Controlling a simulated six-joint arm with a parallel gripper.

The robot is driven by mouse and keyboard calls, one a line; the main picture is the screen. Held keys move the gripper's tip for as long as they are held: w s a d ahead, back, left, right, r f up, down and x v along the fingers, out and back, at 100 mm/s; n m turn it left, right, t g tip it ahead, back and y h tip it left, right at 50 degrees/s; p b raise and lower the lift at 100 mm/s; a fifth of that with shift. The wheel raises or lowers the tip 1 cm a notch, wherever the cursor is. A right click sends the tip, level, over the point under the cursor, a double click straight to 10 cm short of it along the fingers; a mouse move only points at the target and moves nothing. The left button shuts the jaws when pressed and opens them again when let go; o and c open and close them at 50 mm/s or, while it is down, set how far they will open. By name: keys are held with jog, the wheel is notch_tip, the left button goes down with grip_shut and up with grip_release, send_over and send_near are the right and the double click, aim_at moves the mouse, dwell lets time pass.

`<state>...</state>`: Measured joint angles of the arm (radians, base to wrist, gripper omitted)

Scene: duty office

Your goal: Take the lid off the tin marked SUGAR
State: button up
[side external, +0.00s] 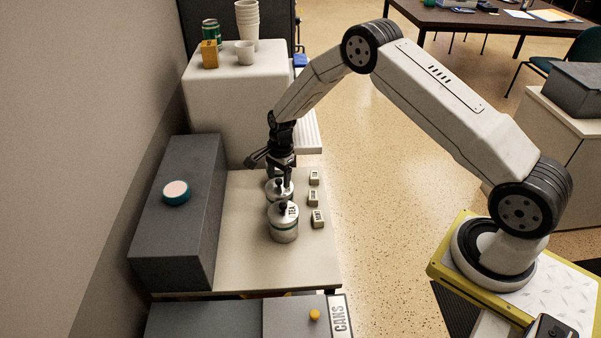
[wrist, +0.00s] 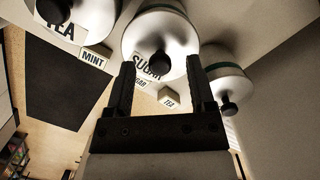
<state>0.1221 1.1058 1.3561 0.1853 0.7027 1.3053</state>
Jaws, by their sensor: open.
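The tin marked SUGAR (wrist: 185,45) is white with a black knob (wrist: 158,63) on its lid. It is in the middle of the wrist view, with the knob seen between my fingertips. My gripper (wrist: 160,60) is open, and nothing is visibly held. In the side view my gripper (side external: 281,172) points down just above the farther visible tin (side external: 279,197), which appears to be the SUGAR one. I cannot tell whether the fingers touch the knob. The tin marked TEA (side external: 285,232) stands nearer the camera. A third tin (wrist: 218,75) shows at right in the wrist view.
Small label blocks (side external: 318,218) stand in a row right of the tins. A long grey box (side external: 170,220) with a teal round object (side external: 177,193) lies left. A white block (side external: 235,100) with cups stands behind. The light worktop (side external: 240,255) is clear in front.

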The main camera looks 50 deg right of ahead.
jog(key=shift+f, duration=0.35)
grip_shut()
